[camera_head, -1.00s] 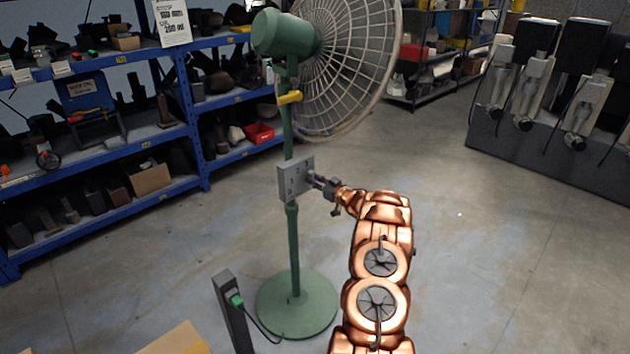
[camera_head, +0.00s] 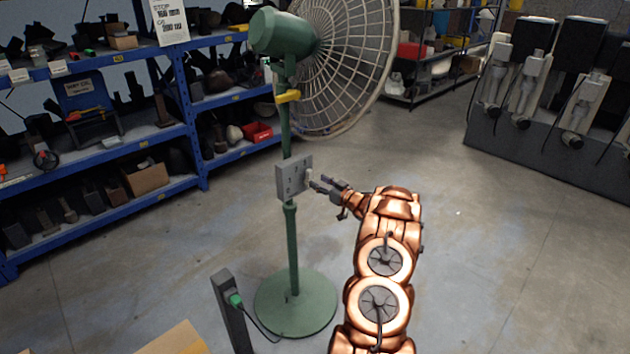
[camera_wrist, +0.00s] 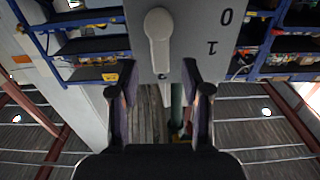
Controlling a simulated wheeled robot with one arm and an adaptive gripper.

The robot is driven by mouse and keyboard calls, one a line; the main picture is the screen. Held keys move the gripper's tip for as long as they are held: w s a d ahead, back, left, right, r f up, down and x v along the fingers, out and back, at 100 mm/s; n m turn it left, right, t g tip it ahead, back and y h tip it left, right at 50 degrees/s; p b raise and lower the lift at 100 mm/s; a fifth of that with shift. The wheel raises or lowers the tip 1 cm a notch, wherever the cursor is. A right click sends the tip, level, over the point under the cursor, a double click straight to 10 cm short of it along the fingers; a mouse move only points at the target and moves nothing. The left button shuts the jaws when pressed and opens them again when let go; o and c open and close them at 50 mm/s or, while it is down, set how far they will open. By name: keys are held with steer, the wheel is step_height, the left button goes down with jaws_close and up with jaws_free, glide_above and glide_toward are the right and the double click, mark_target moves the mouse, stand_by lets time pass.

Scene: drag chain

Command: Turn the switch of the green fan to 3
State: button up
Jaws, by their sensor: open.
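The green fan (camera_head: 285,35) stands upright on a round green base, with a grey switch box (camera_head: 293,178) on its pole. In the wrist view the box face (camera_wrist: 185,12) fills the top middle. Its pale grey switch knob (camera_wrist: 158,25) has a round head and a narrow lever pointing down in the picture. Marks 0 and 1 show to the right of the knob; other marks are out of that view or hidden. My gripper (camera_head: 322,184) is just right of the box. In the wrist view its two open fingers (camera_wrist: 158,75) flank the lever's lower end, without visible contact.
A dark post (camera_head: 230,315) with a green plug and cable stands left of the fan base. Blue shelves (camera_head: 190,100) with parts are behind at left. Grey machines (camera_head: 530,85) stand at the right.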

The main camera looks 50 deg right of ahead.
steer(key=s, duration=0.8)
steer(key=shift+s, duration=0.15)
steer(key=shift+a, duration=0.1)
steer(key=w+a+r+m+g+h, duration=0.1)
steer(key=w+a+r+g+h, duration=0.3)
steer(key=w+r, duration=0.55)
steer(key=s+a+r+m+g+p, duration=0.1)
steer(key=s+a+r+g, duration=0.15)
steer(key=a, duration=0.55)
steer(key=s+a+r+g, duration=0.1)
steer(key=a+r+g, duration=0.1)
steer(key=a+r, duration=0.35)
steer(key=s+a+g+y, duration=0.1)
steer(key=s+a+g, duration=0.2)
steer(key=s+a, duration=0.7)
steer(key=s+a+g+y, duration=0.1)
steer(key=s+a+g, duration=0.2)
steer(key=s+a, duration=0.7)
steer(key=s+a+n+g+y, duration=0.1)
steer(key=s+a+g, duration=0.1)
steer(key=s+a, duration=0.7)
steer(key=s+a+n+g+y+p, duration=0.1)
steer(key=s+a+g, duration=0.2)
steer(key=s+a, duration=0.5)
steer(key=s, duration=0.5)
steer(key=shift+s+a, duration=0.25)
steer(key=shift+a, duration=0.1)
